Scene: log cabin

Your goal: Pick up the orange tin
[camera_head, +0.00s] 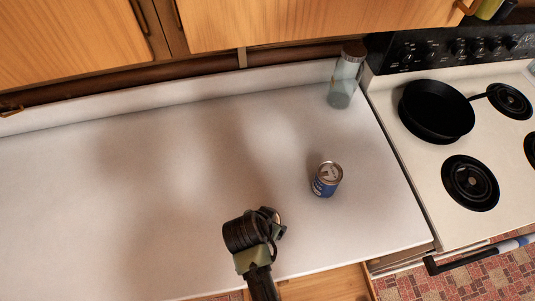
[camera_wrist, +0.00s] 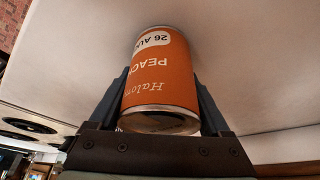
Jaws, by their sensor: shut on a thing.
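The orange tin (camera_wrist: 162,72) has a label reading "PEACH" and sits between the two fingers of my gripper (camera_wrist: 163,95) in the wrist view. The fingers are shut on its sides. The tin's far end is close to the pale counter surface; I cannot tell whether it touches. In the head view my gripper (camera_head: 268,222) is low over the front part of the counter, and my wrist hides nearly all of the tin.
A blue tin (camera_head: 327,180) stands on the white counter (camera_head: 180,170), right of my gripper. A glass jar (camera_head: 345,78) stands at the back near the stove (camera_head: 425,165). A black pan (camera_head: 436,110) is on the stove. The counter's left side is clear.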

